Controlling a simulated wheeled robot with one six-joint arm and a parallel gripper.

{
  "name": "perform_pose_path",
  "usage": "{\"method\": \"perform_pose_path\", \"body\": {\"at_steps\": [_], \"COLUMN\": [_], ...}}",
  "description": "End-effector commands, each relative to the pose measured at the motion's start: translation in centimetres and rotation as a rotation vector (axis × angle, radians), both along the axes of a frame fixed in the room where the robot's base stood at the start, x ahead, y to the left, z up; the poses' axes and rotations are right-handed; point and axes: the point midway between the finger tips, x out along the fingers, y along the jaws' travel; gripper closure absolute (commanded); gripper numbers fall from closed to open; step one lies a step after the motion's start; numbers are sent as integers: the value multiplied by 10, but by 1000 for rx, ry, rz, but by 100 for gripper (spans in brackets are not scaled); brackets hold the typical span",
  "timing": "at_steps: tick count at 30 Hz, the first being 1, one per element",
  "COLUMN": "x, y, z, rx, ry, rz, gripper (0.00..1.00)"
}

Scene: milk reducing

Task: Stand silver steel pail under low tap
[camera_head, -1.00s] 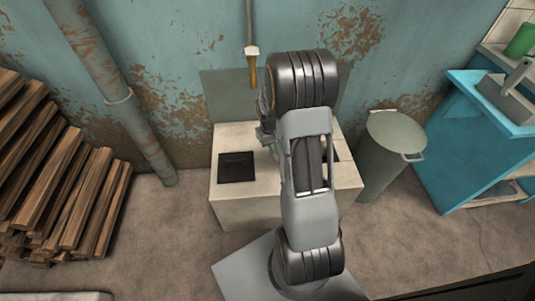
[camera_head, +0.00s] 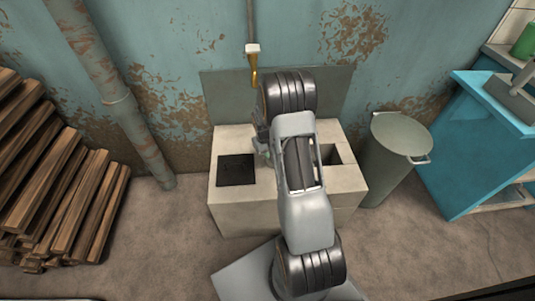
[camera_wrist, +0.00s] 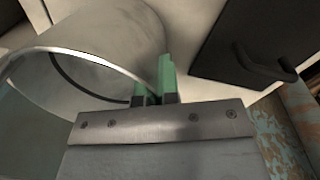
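The silver steel pail (camera_wrist: 110,35) fills the upper left of the wrist view, with its bright rim curving toward my fingers. My gripper (camera_wrist: 154,92) has two green fingertips close together at the pail's rim. The wall appears to run between them, and the gripper looks shut on it. In the head view my gripper (camera_head: 265,155) is over the pale bench, and my arm hides most of the pail. A brass tap (camera_head: 254,72) hangs from a white fitting on the wall, behind and slightly left of my gripper.
The pale bench (camera_head: 240,215) has a black hatch (camera_head: 237,170) on its left and a dark square opening (camera_head: 331,154) on its right. A lidded grey bin (camera_head: 402,135) stands to the right, beside a blue cabinet (camera_head: 455,150). Stacked wood (camera_head: 70,205) lies at the left.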

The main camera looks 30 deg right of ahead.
Motion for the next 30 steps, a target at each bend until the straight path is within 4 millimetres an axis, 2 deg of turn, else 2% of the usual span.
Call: {"method": "perform_pose_path", "body": {"at_steps": [8, 17, 25, 30], "x": [0, 0, 0, 1], "y": [0, 0, 0, 1], "z": [-1, -1, 2, 23], "rx": [0, 0, 0, -1], "ry": [-2, -1, -1, -3], "rz": [0, 0, 0, 0], "gripper": [100, 72, 72, 72]}}
